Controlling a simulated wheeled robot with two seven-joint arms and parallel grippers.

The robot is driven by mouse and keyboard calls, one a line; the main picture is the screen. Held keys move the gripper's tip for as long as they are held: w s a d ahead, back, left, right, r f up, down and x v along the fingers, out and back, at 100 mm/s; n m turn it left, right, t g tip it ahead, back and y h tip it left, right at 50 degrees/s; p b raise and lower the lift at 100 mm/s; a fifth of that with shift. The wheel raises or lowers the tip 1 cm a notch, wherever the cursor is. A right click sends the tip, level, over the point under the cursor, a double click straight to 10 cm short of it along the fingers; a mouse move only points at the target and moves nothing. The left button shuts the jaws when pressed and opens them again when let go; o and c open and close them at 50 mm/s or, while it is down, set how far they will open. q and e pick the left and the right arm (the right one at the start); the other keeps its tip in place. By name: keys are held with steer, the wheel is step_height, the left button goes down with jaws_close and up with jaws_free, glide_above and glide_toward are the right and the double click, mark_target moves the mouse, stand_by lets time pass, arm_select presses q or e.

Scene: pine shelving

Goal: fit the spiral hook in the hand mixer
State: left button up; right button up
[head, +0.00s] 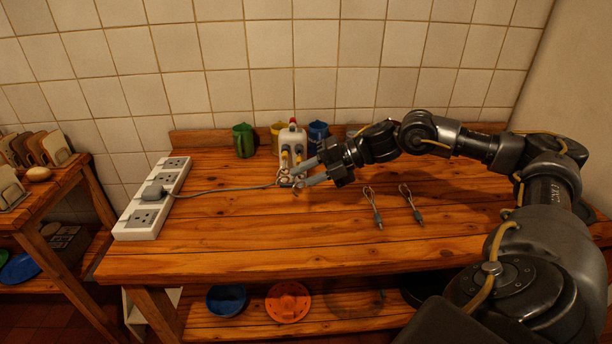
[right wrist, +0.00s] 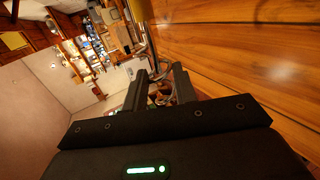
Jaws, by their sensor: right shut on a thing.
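The hand mixer (head: 293,139) is a white body with a red part on top, standing at the back of the pine table. My right gripper (head: 292,178) reaches in from the right, with its fingertips just in front of and below the mixer. It is shut on a small metal piece, apparently the spiral hook, mostly hidden by the fingers. In the right wrist view the fingers (right wrist: 162,88) have curved metal between them. I cannot tell whether the hook touches the mixer. Two wire beaters (head: 372,207) (head: 411,204) lie on the table to the right. My left gripper is out of view.
A green mug (head: 243,140), a yellow mug (head: 276,137) and a blue mug (head: 318,131) stand along the back. A white socket strip (head: 152,201) lies at the left edge, with a grey cord (head: 222,191) running towards the mixer. The table's front is clear.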

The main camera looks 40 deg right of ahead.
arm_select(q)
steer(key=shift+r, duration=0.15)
arm_select(e)
steer(key=shift+w+d, duration=0.25)
steer(key=shift+w, duration=0.05)
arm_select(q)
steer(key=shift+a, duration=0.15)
arm_select(e)
steer(key=shift+w+d, duration=0.25)
steer(key=shift+w, duration=0.05)
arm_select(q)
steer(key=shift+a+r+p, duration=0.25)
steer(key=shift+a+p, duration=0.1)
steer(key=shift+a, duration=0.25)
arm_select(e)
steer(key=shift+w+d, duration=0.15)
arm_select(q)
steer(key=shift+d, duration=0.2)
arm_select(e)
steer(key=shift+w+d, duration=0.15)
steer(key=shift+w+d, duration=0.1)
steer(key=shift+w, duration=0.05)
steer(key=o, duration=1)
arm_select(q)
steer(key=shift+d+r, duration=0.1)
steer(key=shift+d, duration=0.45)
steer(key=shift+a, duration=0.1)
